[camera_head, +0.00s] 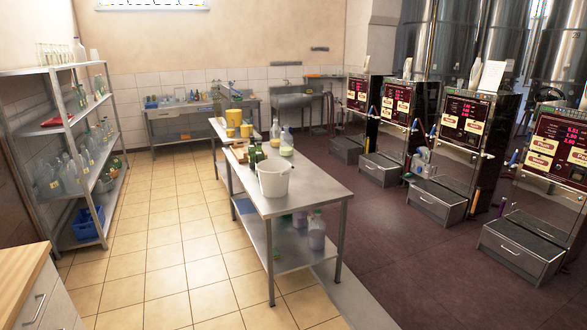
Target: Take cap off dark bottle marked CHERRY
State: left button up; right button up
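A few small dark green bottle-like shapes (255,157) stand on the steel table (312,193) in the middle of the room, just behind a white bucket (273,181). They are too small and partly hidden for me to read a label or make out a cap. I cannot tell whether one of them is marked CHERRY. Neither of my grippers shows in the head view.
A bottle shelf (66,120) lines the left wall. Refill pumps (470,125) with drawer bases (520,247) stand along the right. A wooden-topped cabinet (20,280) is at the lower left. Tiled floor (165,235) lies free between the shelf and the table.

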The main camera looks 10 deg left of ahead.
aim_at(259, 155)
jog(key=i+j+u, duration=0.65)
jog(key=i+u, duration=0.15)
jog(key=i, duration=0.2)
jog(key=i+u, duration=0.45)
jog(key=i+z, duration=0.1)
jog(key=i, duration=0.45)
jog(key=i+j+z, duration=0.1)
jog(key=i, duration=0.4)
jog(key=i+j+z, duration=0.1)
jog(key=i, duration=0.45)
jog(key=i+j, duration=0.2)
jog(key=i, duration=0.3)
jog(key=z, duration=0.05)
